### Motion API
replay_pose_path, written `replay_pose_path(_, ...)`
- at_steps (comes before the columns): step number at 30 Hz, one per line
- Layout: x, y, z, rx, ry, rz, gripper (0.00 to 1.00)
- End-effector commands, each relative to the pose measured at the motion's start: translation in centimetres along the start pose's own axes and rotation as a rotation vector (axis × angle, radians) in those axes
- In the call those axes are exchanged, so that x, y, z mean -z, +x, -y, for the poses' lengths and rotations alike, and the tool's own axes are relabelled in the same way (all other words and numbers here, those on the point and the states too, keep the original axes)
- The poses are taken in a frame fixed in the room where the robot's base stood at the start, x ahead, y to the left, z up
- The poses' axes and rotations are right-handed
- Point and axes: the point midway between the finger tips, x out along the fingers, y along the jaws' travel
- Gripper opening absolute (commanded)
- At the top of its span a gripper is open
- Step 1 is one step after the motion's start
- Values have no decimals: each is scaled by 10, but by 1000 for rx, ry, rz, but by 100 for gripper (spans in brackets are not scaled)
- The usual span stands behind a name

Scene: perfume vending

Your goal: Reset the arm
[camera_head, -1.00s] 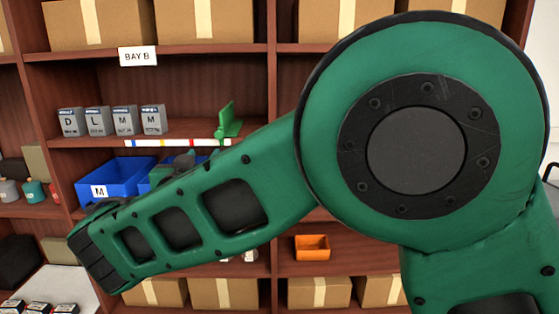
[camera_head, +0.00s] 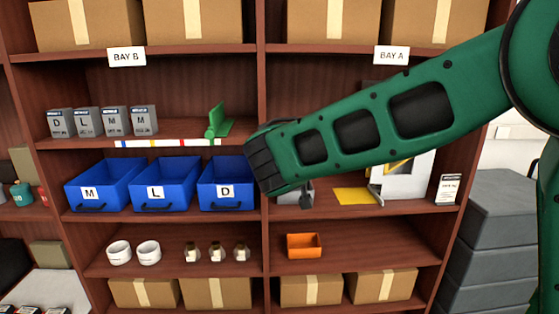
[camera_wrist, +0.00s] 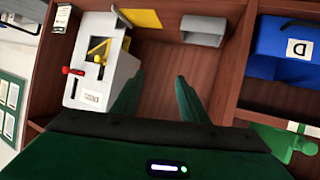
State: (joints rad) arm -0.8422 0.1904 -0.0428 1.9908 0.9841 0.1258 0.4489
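My arm's green link reaches from the right across the bay A side in the head view. My gripper shows in the wrist view (camera_wrist: 160,100), with two green fingers spread apart and nothing between them. Beyond the fingers is the brown wooden shelf (camera_wrist: 165,75). In the head view the gripper is mostly hidden behind my arm.
A grey-white machine (camera_wrist: 105,65) with a red knob stands left of the fingers. A yellow sheet (camera_head: 355,196) lies on the shelf. Blue bins M (camera_head: 100,190), L (camera_head: 163,190) and D (camera_head: 226,190) stand left. An orange bin (camera_head: 304,246) sits below.

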Motion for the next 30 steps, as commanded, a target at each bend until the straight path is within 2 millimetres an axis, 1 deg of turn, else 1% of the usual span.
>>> replay_pose_path(1,-4,11,-36,-37,11,49,40)
replay_pose_path(2,-9,16,-55,-55,12,82,40)
replay_pose_path(3,-16,21,-80,-78,17,126,40)
replay_pose_path(5,-28,26,-118,-109,24,193,40)
replay_pose_path(6,-38,28,-143,-129,29,240,40)
replay_pose_path(7,-44,28,-161,-142,35,275,40)
replay_pose_path(8,-52,27,-180,-156,40,311,40)
replay_pose_path(9,-64,25,-203,-171,48,359,40)
replay_pose_path(11,-82,18,-237,-189,61,433,40)
replay_pose_path(12,-94,12,-258,-198,71,481,40)
replay_pose_path(14,-114,1,-289,-210,89,554,40)
replay_pose_path(15,-127,-9,-307,-214,100,602,40)
replay_pose_path(17,-148,-25,-331,-215,118,672,40)
replay_pose_path(18,-162,-37,-346,-214,133,718,40)
replay_pose_path(20,-182,-56,-365,-209,155,785,40)
replay_pose_path(22,-206,-80,-383,-194,180,860,40)
replay_pose_path(25,-239,-118,-400,-164,218,959,40)
replay_pose_path(27,-259,-142,-406,-136,240,1017,40)
replay_pose_path(30,-280,-170,-410,-100,269,1081,40)
